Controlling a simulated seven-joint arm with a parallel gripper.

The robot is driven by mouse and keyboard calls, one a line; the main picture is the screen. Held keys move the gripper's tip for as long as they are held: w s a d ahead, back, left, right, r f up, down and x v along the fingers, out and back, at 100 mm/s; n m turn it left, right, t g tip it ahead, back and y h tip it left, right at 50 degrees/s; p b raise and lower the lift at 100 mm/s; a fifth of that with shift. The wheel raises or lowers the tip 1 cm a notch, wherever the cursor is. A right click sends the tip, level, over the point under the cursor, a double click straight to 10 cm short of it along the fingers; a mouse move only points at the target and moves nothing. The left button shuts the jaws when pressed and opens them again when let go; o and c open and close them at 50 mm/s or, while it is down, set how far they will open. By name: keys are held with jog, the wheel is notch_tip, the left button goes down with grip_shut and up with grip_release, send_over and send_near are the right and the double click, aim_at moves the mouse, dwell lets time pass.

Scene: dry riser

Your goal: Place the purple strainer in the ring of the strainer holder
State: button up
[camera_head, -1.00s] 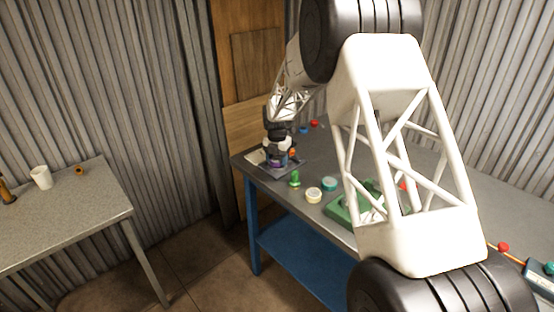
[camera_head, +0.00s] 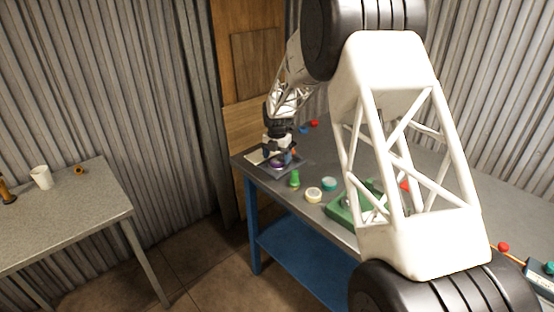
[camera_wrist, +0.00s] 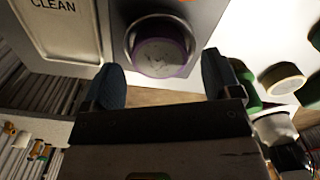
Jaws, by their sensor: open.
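The purple strainer (camera_wrist: 160,54) shows in the wrist view as a purple-rimmed round piece with a pale inside. It sits at a round metal ring of the strainer holder (camera_wrist: 134,28) on a grey plate; whether it is fully seated I cannot tell. In the head view the purple strainer (camera_head: 278,163) is a small purple patch below my gripper (camera_head: 277,152). In the wrist view my gripper (camera_wrist: 168,80) is open, its two dark fingers apart with nothing between their tips. The strainer lies just beyond the fingertips, in the gap between them.
A pale tray marked CLEAN (camera_wrist: 62,30) lies left of the strainer. A green item (camera_head: 294,179), a cream roll (camera_head: 314,195) and a teal roll (camera_head: 329,184) stand nearby on the grey table. A green tray (camera_head: 345,212) is farther right, partly behind my arm.

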aim_at(277, 160)
notch_tip(277, 160, up, 11)
dwell(0.5)
dwell(0.8)
jog(key=s+d+r+m, duration=0.5)
jog(key=s, duration=0.4)
jog(key=s+d+r+m+t, duration=0.1)
jog(key=s+d+r+m, duration=0.4)
jog(key=s, duration=0.4)
jog(key=s+d+r+m, duration=0.5)
jog(key=s+m, duration=0.1)
jog(key=s, duration=0.4)
jog(key=s+d+f+m, duration=0.1)
jog(key=s+m, duration=0.4)
jog(key=s, duration=0.5)
jog(key=s+d+f+m+t, duration=0.1)
jog(key=s+d+m, duration=0.3)
jog(key=s, duration=0.6)
jog(key=s+d+f+m, duration=0.1)
jog(key=s+d+m, duration=0.2)
jog(key=s+m, duration=0.3)
jog(key=s, duration=0.4)
jog(key=shift+s+f+m+t, duration=0.3)
jog(key=shift+s+f, duration=0.05)
jog(key=shift+s, duration=0.05)
jog(key=shift+c, duration=0.4)
